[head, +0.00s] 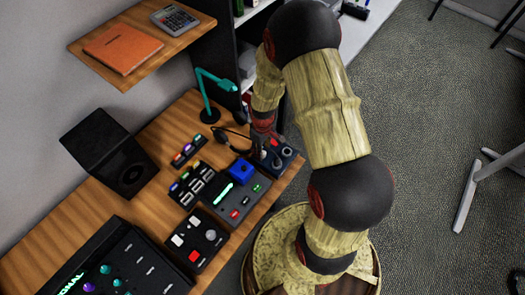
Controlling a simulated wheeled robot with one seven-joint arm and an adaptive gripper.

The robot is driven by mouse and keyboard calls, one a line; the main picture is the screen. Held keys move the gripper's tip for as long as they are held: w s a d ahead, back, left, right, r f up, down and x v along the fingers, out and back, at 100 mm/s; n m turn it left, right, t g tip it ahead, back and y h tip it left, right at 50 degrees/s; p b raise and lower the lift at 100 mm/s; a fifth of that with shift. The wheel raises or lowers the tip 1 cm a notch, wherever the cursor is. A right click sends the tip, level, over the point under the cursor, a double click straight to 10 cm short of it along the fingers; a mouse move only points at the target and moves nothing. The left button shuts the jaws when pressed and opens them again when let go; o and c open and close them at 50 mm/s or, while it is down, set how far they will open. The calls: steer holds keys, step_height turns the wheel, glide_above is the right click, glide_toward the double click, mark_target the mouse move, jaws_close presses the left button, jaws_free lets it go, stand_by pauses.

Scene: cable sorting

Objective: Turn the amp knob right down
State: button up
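My arm reaches down from the right, and my gripper (262,146) is at the right end of the wooden desk. It is small and dark here, and its fingers cannot be made out. It is over or beside a small dark box (290,151) with round knobs, which may be the amp. I cannot tell whether the gripper touches a knob. One light round knob (276,142) shows on that box. No knob's setting can be read.
On the desk (50,225) are a black speaker (108,160), a panel with a blue block (241,171), a button panel (196,239), a large console (120,262) and a teal lamp (212,82). A shelf (150,50) overhangs the back. Carpeted floor lies right.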

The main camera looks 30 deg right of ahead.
step_height(320, 180, up, 11)
steer(key=shift+f, duration=0.2)
stand_by(0.5)
step_height(320, 180, up, 7)
steer(key=m+g, duration=0.1)
steer(key=m, duration=0.3)
glide_above(265, 162)
steer(key=s+a, duration=0.2)
steer(key=s, duration=0.2)
steer(key=s+a+r+t, duration=0.2)
steer(key=r, duration=0.5)
steer(key=s+a+r+t+b, duration=0.1)
steer(key=s+a+r+t, duration=0.1)
steer(key=r, duration=0.5)
steer(key=s+a+r+t, duration=0.2)
steer(key=s+r, duration=0.2)
steer(key=r, duration=0.4)
steer(key=shift+s+a+m+t+b, duration=0.25)
steer(key=shift+m+t+b, duration=0.05)
